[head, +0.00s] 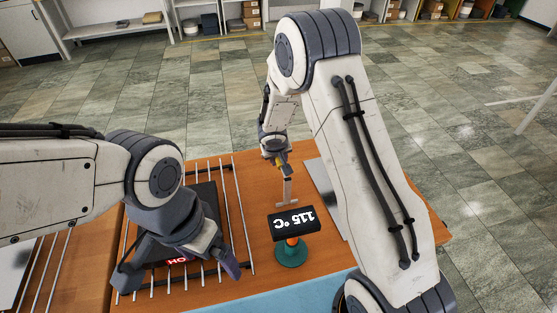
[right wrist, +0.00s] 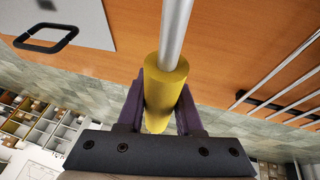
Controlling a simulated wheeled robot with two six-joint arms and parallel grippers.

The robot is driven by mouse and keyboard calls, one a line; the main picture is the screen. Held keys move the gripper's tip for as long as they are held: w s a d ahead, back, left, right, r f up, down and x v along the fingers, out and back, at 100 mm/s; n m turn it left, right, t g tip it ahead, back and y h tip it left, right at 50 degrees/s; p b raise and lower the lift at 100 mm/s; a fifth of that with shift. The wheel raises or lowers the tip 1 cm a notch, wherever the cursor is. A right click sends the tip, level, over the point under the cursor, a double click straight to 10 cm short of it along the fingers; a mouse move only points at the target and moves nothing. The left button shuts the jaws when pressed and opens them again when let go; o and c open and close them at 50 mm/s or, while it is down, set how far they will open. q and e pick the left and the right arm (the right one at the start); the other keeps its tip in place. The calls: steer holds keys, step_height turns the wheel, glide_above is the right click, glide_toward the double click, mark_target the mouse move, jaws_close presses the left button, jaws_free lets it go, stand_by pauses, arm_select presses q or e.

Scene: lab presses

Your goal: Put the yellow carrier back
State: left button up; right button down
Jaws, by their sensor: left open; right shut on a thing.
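My right gripper (head: 280,163) is shut on the yellow handle of the yellow carrier (right wrist: 166,85), near the far edge of the wooden table. In the right wrist view the handle sits between the purple fingers (right wrist: 164,105), and a grey metal rod runs out of it. In the head view only a bit of yellow shows, with a pale metal piece (head: 288,190) below it. I cannot tell whether that piece touches the table. My left gripper (head: 180,272) is open, fingers spread, over a dark block among metal rods. A red HOT label (head: 178,262) shows between its fingers.
A rack of metal rods (head: 247,225) lies at left. A grey plate (right wrist: 75,22) with a black handle (right wrist: 45,42) lies on the table. My right arm hides the table's right part.

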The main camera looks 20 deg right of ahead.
steer(key=shift+w, duration=0.1)
steer(key=shift+f, duration=0.1)
steer(key=c, duration=0.6)
jaws_free()
steer(key=shift+r, duration=0.35)
steer(key=p+v, duration=0.1)
steer(key=v, duration=1.1)
steer(key=s+a+r+n+g+y, duration=0.1)
steer(key=s+a+r+n, duration=0.1)
steer(key=s, duration=0.8)
steer(key=s+a+r+n+g+y, duration=0.1)
steer(key=s+a+r+n+g, duration=0.1)
steer(key=s, duration=0.8)
steer(key=s+a+r+n+g+y, duration=0.1)
steer(key=s+a+r+n, duration=0.2)
steer(key=s, duration=0.8)
steer(key=shift+a+r+g, duration=0.2)
steer(key=shift+a+r, duration=0.15)
steer(key=shift+a, duration=0.2)
steer(key=shift+a+r+g, duration=0.2)
steer(key=shift+a+r, duration=0.2)
steer(key=shift+a, duration=0.15)
